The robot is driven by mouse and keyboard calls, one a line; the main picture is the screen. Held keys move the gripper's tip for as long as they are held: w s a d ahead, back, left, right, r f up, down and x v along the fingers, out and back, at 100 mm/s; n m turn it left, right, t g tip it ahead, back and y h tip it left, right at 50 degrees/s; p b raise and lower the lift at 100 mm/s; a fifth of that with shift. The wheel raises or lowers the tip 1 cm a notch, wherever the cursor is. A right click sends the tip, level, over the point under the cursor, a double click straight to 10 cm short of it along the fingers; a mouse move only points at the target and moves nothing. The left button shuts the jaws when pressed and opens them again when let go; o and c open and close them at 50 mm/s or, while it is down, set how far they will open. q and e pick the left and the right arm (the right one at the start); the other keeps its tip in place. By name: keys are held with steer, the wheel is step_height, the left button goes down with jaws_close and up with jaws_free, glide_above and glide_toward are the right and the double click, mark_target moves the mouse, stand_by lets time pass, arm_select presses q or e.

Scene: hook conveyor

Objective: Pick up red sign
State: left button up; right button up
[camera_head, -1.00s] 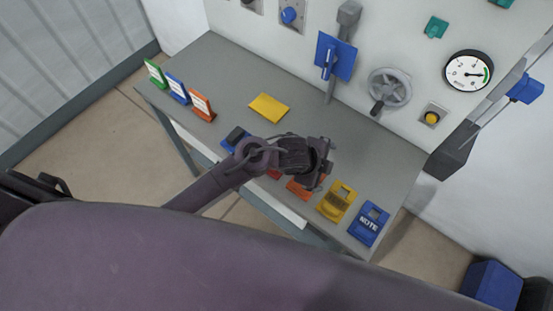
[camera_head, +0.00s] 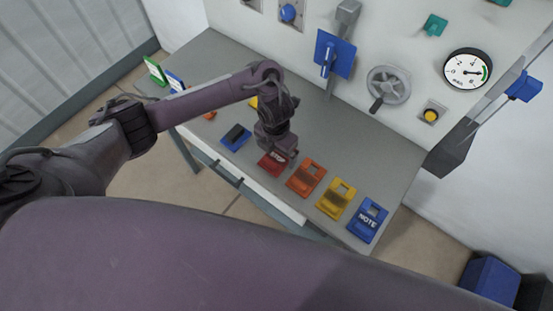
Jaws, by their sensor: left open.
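The red sign (camera_head: 271,163) lies on the grey table near its front edge, in a row of coloured signs. My left gripper (camera_head: 278,150) points down right above it and hides its upper part. The gripper is open; its fingers are small and dark here, and I cannot tell whether they touch the sign. My right gripper is not in view.
A blue sign (camera_head: 236,137) lies left of the red one. Standing signs are at the far left. The panel with a handwheel (camera_head: 389,88) rises behind the table (camera_head: 340,135).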

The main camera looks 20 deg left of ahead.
mark_target(276, 160)
arm_select(q)
step_height(276, 160, down, 4)
steer(key=shift+w+a+f+p, duration=0.1)
steer(key=shift+f+p, duration=0.05)
steer(key=shift+p, duration=0.35)
steer(key=shift+c, duration=0.3)
steer(key=c, duration=1.1)
step_height(276, 160, up, 6)
steer(key=shift+w+f, duration=0.15)
step_height(276, 160, up, 14)
steer(key=p, duration=0.5)
steer(key=shift+r, duration=0.2)
